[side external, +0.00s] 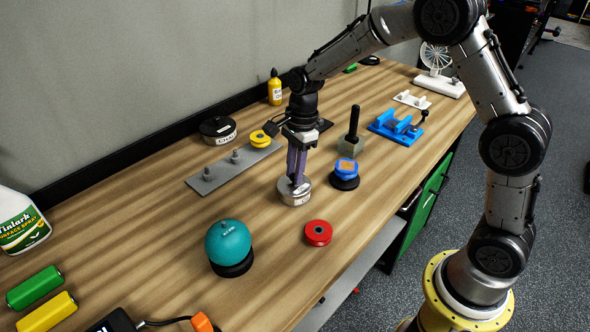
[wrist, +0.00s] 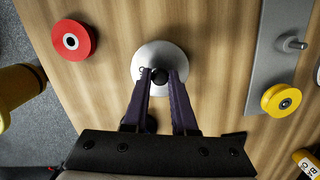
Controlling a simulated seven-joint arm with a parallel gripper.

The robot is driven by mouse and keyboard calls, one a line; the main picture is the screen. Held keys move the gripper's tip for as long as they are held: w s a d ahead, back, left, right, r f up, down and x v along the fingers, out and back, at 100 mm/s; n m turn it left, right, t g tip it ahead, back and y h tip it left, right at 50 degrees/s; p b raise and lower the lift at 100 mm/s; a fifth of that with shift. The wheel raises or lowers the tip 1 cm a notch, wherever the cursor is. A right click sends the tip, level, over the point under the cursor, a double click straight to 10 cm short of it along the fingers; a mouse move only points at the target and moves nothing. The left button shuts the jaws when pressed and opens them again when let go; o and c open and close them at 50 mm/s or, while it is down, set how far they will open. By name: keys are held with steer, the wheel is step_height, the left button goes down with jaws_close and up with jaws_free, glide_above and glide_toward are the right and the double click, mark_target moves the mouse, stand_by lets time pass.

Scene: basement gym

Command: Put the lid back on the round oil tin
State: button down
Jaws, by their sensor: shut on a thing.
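The lid appears level at the tin's top. I cannot tell whether it is fully seated. The fingers hide part of the lid.
A red spool (side external: 318,233), a blue-topped piece on a black base (side external: 345,173) and a teal sphere (side external: 228,242) stand nearby. A grey plate with pegs (side external: 218,175), a yellow spool (side external: 260,139) and a dark round container (side external: 218,130) are behind. Bare wood lies left of the tin.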

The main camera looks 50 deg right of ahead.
stand_by(0.3)
steer(key=shift+c, duration=0.8)
jaws_free()
steer(key=shift+r, duration=3.5)
jaws_close()
